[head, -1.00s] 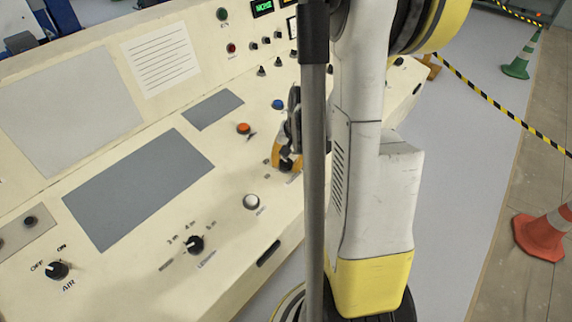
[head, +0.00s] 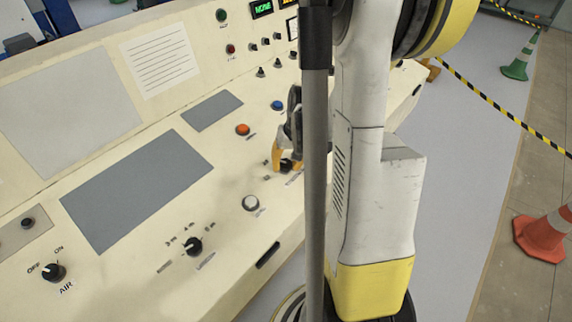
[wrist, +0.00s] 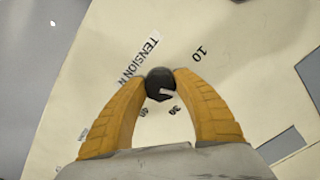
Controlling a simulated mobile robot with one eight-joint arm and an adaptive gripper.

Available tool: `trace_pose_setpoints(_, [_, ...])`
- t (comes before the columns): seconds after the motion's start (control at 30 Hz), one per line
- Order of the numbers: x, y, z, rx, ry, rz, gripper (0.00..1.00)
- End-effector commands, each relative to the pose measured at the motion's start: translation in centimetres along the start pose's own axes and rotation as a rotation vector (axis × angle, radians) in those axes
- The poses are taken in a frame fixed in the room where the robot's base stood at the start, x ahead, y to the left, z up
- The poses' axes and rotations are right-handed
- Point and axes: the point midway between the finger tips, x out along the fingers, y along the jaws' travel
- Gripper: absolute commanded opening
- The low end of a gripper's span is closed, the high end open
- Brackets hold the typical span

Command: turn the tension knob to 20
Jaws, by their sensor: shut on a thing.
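The tension knob (wrist: 158,80) is black and round, with a white pointer line. In the wrist view it sits between the two yellow fingertips of my gripper (wrist: 160,82), which are shut on its sides. The pointer runs right and slightly down, toward the right finger. The printed "TENSION N" (wrist: 140,58) lies up-left of the knob, "10" (wrist: 200,52) up-right, "30" (wrist: 174,110) and "40" (wrist: 143,111) below. No "20" shows; the right finger covers part of the scale. In the head view the knob (head: 286,165) is also between my fingers.
On the cream panel, a white button (head: 251,203), an orange button (head: 242,129) and a blue button (head: 277,105) are near my gripper. Two other black knobs (head: 193,246) (head: 54,271) sit at lower left. A traffic cone (head: 545,235) stands on the floor at right.

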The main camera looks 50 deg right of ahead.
Motion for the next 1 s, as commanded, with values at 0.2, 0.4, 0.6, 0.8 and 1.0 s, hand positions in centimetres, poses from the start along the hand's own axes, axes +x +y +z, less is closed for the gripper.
trace_pose_setpoints(0.2, [0.0, 0.0, 0.1, 0.001, -0.002, 0.0, 0.47])
trace_pose_setpoints(0.4, [0.0, 0.0, 0.0, 0.001, -0.001, 0.0, 0.59])
trace_pose_setpoints(0.6, [-0.3, 0.0, 0.0, 0.002, 0.0, 0.0, 0.59])
trace_pose_setpoints(0.8, [-3.0, 0.0, 0.1, 0.002, 0.0, 0.0, 0.59])
trace_pose_setpoints(1.0, [-7.4, 0.0, 0.1, 0.002, 0.0, 0.0, 0.59])
